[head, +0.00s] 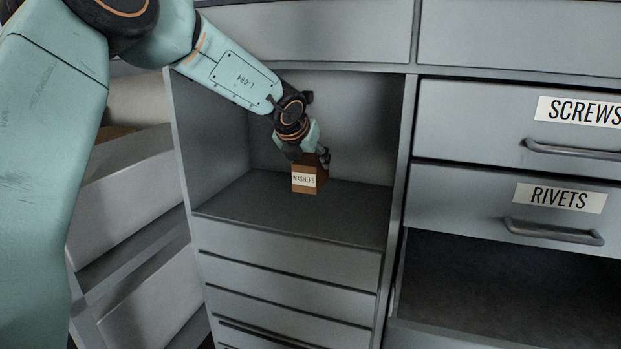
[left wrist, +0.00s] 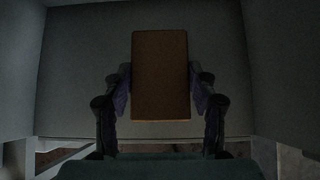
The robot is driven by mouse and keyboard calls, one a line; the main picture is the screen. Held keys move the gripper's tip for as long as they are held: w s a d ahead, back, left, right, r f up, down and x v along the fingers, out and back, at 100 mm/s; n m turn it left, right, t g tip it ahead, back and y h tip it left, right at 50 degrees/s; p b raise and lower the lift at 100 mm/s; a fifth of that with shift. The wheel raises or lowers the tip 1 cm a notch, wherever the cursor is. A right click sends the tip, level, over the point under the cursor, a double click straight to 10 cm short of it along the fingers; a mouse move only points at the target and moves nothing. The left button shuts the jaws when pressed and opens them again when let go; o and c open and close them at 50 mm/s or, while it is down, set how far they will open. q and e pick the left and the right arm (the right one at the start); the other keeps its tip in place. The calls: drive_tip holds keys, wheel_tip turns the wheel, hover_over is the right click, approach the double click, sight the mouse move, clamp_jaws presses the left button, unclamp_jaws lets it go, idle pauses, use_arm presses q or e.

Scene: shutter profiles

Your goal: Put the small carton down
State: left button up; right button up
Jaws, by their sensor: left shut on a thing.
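The small carton (head: 304,179) is brown with a white label reading WASHERS. It is inside an open grey cabinet compartment, at or just above the compartment floor (head: 240,205); I cannot tell whether it touches. My left gripper (head: 318,160) reaches in from the upper left and is shut on the carton from above. In the left wrist view the carton (left wrist: 160,75) lies between the two fingers of the left gripper (left wrist: 160,100), its brown top facing the camera. My right gripper is not in view.
The compartment has a left side wall (head: 210,130) and a right divider (head: 402,150) close to the arm's path. To the right are drawers labelled SCREWS (head: 470,120) and RIVETS (head: 455,200), with a dark open space below. Clear floor surrounds the carton.

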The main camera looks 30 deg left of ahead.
sight(310, 186)
use_arm(q)
drive_tip(key=shift+w+a+f+b, duration=0.1)
drive_tip(key=shift+w+f+b, duration=0.05)
drive_tip(key=shift+f+b, duration=0.4)
drive_tip(key=shift+w+a+f+b, duration=0.15)
drive_tip(key=shift+f+b, duration=0.15)
drive_tip(key=shift+f, duration=0.45)
wheel_tip(310, 186, down, 5)
drive_tip(key=b, duration=0.3)
drive_tip(key=shift+w+d+r, duration=0.1)
drive_tip(key=shift+w, duration=0.1)
drive_tip(key=shift+r, duration=0.1)
drive_tip(key=o, duration=1.5)
drive_tip(key=shift+f, duration=0.25)
drive_tip(key=shift+r, duration=0.1)
